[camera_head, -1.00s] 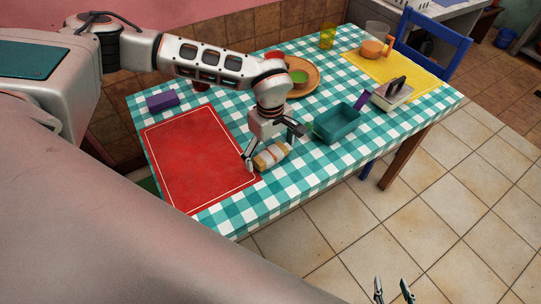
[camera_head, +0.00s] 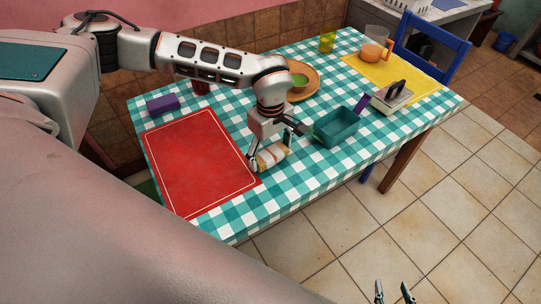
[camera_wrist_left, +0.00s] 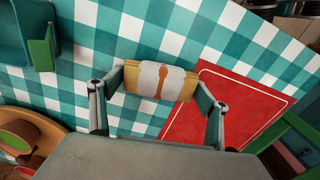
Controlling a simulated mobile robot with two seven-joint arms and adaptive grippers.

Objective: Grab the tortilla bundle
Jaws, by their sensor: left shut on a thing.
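The tortilla bundle (camera_head: 272,157) is a pale roll with tan ends and a brown tie around its middle. It is beside the right edge of the red mat (camera_head: 200,162) on the checkered table. My left gripper (camera_head: 270,155) is over it, one finger at each end, shut on the bundle. The left wrist view shows the bundle (camera_wrist_left: 161,82) lying crosswise between the left gripper's fingers (camera_wrist_left: 162,90). I cannot tell whether it touches the cloth. My right gripper (camera_head: 393,291) is at the bottom edge over the floor, its fingers apart and empty.
A teal bin (camera_head: 337,127) stands close right of my left gripper. A wooden plate (camera_head: 310,84) with a green bowl is behind the arm. A press (camera_head: 392,96), a yellow mat (camera_head: 412,76) and a purple block (camera_head: 162,104) are farther off. The red mat is bare.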

